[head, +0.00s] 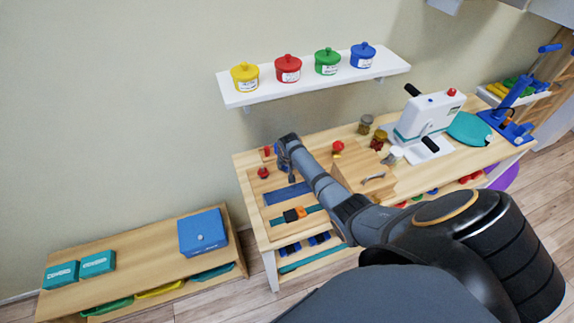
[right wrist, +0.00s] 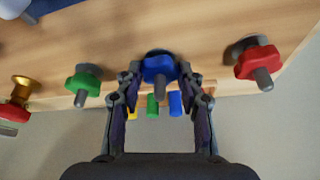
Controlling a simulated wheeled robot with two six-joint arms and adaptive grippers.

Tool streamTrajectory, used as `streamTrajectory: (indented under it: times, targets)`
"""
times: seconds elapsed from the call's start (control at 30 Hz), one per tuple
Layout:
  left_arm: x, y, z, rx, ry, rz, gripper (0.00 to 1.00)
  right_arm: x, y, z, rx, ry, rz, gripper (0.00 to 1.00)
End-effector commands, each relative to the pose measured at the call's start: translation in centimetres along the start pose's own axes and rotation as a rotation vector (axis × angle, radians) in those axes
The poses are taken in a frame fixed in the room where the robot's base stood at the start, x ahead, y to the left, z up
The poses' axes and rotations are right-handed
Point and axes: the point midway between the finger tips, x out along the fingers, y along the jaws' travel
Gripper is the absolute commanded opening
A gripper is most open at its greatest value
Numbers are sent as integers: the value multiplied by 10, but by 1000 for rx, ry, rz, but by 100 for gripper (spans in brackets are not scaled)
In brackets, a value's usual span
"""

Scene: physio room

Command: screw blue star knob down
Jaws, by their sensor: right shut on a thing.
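The blue star knob (right wrist: 158,68) sits on a threaded stud on the wooden board, in the top middle of the right wrist view. The stud end sticks out past the knob. My right gripper (right wrist: 160,77) has a finger on each side of the knob and is shut on it. In the head view my right gripper (head: 284,150) is over the back left of the wooden workbench (head: 244,181), and the blue knob cannot be made out there. My left gripper is not in view.
A green knob (right wrist: 83,84) stands left of the blue one and a red knob (right wrist: 257,63) right of it, each on its own stud. A wooden box (head: 352,178) stands on the bench right of my arm. A shelf (head: 310,84) with several coloured pots hangs above.

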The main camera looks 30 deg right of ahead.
Motion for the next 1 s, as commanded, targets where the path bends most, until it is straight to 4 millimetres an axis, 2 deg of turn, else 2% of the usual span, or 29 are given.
streamTrajectory:
  times: [0.1,0.13,0.3,0.67,0.77,1.0]
  targets:
    - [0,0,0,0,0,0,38,-2,-1,-4,-1,9,-2,7]
    - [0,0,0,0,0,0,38,-2,-1,-4,-1,9,-2,41]
    - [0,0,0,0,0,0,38,-1,0,-3,-1,6,-2,62]
    - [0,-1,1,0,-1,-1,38,-5,0,-2,-1,5,-1,62]
    - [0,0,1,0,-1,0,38,-16,0,-2,-1,6,-2,62]
    - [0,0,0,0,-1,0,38,-68,0,-2,-2,7,-2,62]
